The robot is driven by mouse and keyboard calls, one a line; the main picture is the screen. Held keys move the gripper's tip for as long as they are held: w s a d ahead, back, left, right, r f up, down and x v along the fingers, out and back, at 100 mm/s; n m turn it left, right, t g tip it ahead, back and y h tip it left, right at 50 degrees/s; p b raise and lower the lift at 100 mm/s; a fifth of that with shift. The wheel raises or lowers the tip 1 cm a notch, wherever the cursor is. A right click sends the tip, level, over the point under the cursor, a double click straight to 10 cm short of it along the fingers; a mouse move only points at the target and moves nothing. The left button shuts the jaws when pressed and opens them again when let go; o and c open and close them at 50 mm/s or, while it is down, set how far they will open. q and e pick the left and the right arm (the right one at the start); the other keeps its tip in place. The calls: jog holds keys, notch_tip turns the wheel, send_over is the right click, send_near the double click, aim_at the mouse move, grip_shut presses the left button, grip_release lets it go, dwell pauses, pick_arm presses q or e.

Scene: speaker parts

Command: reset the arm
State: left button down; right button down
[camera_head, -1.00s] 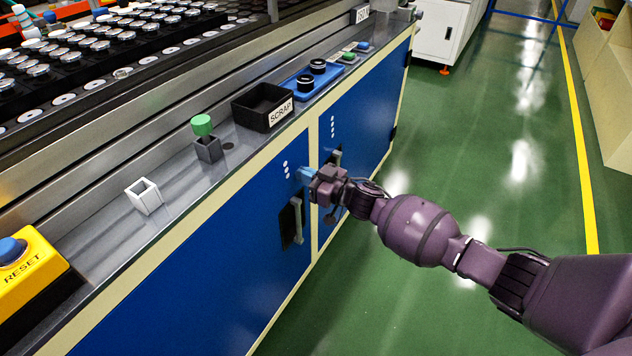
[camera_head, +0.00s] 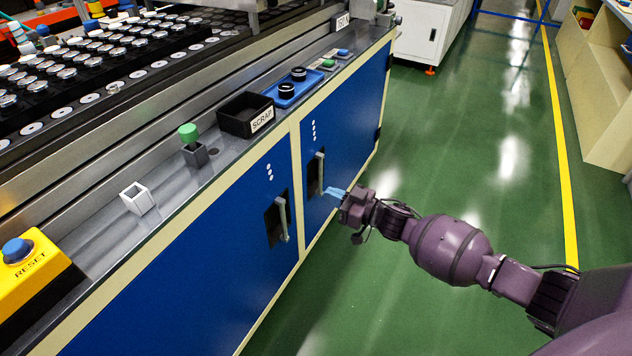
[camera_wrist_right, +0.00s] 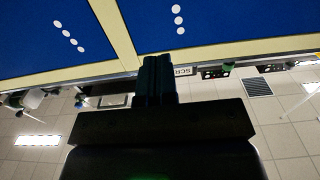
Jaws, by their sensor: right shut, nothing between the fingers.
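My right arm comes in from the lower right of the head view, and its purple gripper (camera_head: 334,192) hangs in front of the blue cabinet doors. Its blue fingertips are together with nothing between them, close to the door handle on the right door; I cannot tell the exact gap. In the right wrist view the dark shut fingers (camera_wrist_right: 157,78) point toward the blue doors and the pale frame between them. My left gripper is not in view.
The counter holds a yellow RESET button box (camera_head: 30,270), a white square holder (camera_head: 137,198), a green-topped part (camera_head: 188,133) in a grey holder, a black SCRAP bin (camera_head: 246,115) and a blue tray (camera_head: 299,89). Door handles (camera_head: 282,219) stick out. Green floor (camera_head: 470,130) is clear at right.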

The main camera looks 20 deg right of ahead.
jog(key=shift+s+d, duration=0.1)
jog(key=shift+s, duration=0.05)
